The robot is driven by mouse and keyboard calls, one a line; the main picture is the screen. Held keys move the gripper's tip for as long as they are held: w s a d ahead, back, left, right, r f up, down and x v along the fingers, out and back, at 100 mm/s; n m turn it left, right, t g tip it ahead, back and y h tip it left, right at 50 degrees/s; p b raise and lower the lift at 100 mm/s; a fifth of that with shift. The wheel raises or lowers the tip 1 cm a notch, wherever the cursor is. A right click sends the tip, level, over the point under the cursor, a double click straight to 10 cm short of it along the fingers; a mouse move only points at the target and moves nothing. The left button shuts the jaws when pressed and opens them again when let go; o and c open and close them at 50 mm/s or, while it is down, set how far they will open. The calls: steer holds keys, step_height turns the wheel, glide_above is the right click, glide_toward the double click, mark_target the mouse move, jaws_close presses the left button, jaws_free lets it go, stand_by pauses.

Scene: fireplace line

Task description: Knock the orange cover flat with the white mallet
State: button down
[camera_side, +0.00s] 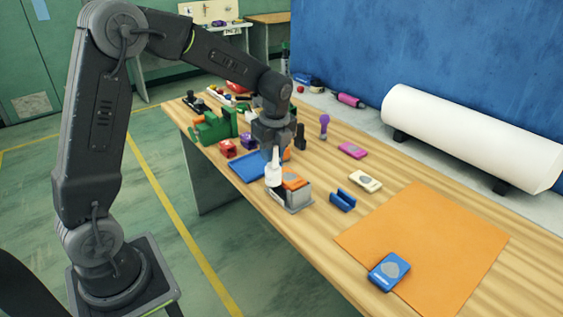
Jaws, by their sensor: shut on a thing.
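My gripper (273,150) points down over the middle of the table and is shut on the white mallet (273,174). The mallet hangs upright, its thin upper part between the jaws and its wider white part below. The orange cover (293,182) sits on top of a grey block-like base (298,202), just right of the mallet. The mallet hides the left side of the cover. I cannot tell whether mallet and cover touch, or whether the cover lies fully flat.
A blue tray (245,169) lies left of the mallet, with green blocks (214,128) and small red and purple pieces beyond. A blue holder (343,200) stands to the right. An orange mat (430,245) bears a blue piece (389,271). A white roll (470,135) lies behind.

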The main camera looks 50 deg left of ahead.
steer(key=w+a+r, duration=0.3)
steer(key=w+r, duration=0.3)
steer(key=w, duration=0.2)
steer(key=shift+s+f, duration=0.1)
steer(key=shift+f, duration=1.95)
stand_by(0.4)
step_height(320, 180, down, 6)
steer(key=shift+r, duration=2.9)
steer(key=shift+d, duration=0.1)
